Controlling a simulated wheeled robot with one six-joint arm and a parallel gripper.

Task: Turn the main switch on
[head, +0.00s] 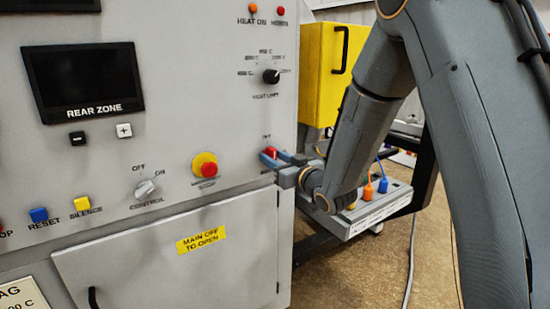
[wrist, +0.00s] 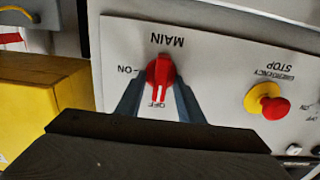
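The main switch is a red rotary knob (wrist: 160,71) on the grey panel; it also shows in the head view (head: 270,152), partly covered by my gripper. In the wrist view, where the labels appear upside down, its handle and white marks point at OFF, with ON off to the left. My gripper (wrist: 159,88) is at the knob, one blue-grey finger on each side of it. The fingers are spread, with small gaps beside the handle; whether a fingertip touches the knob is not clear. The gripper also shows in the head view (head: 276,159).
A red and yellow emergency stop button (head: 205,166) sits left of the main switch, with the control OFF/ON switch (head: 146,188) further left. A yellow box (head: 322,70) and a grey unit with coloured plugs (head: 366,212) stand to the right, near my arm.

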